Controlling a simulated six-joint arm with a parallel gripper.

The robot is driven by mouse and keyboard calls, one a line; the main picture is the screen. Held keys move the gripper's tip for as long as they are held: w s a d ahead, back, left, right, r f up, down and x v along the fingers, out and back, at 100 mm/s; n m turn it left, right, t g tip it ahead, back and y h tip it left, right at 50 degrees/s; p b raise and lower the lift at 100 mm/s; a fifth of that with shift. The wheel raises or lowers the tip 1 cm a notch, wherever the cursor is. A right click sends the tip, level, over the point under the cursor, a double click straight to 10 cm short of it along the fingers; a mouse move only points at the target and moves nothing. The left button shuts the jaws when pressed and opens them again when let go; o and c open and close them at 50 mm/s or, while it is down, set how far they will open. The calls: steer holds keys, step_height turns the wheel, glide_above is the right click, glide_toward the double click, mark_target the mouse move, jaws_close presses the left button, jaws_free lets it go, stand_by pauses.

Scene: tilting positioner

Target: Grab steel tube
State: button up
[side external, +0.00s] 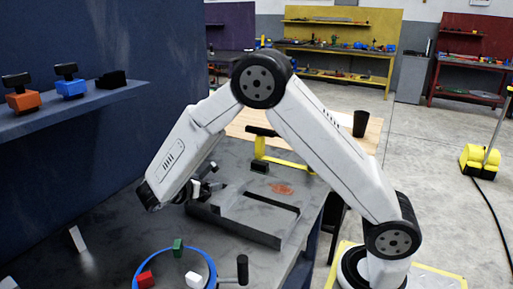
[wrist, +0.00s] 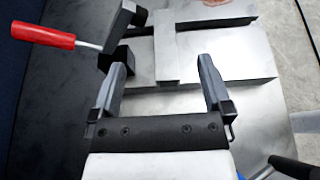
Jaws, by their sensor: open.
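A grey steel bar, which looks like the steel tube (wrist: 166,52), lies in the metal fixture (wrist: 245,68) in the wrist view. Its near end shows between my fingertips, and I cannot tell how far below them it is. My gripper (wrist: 162,68) is open, with one finger on each side of that end and a gap to both. In the side view the fixture (side external: 250,237) is on the grey table, and my gripper (side external: 202,187) is at its left end, partly hidden by my arm. The tube is not clearly distinguishable there.
A toggle clamp with a red handle (wrist: 43,35) stands left of the tube. A blue round tray (side external: 137,270) with small coloured blocks is at the table's front. A blue wall with a shelf (side external: 70,110) borders the left side.

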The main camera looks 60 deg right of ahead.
glide_toward(220, 199)
steer(key=x, duration=0.3)
steer(key=shift+d+f, duration=0.2)
steer(key=shift+f, duration=0.1)
steer(key=shift+d, duration=0.1)
steer(key=shift+x, duration=1.2)
steer(key=shift+d+f, duration=0.1)
steer(key=shift+d, duration=0.05)
steer(key=shift+x, duration=2.45)
steer(key=shift+r, duration=0.2)
jaws_close()
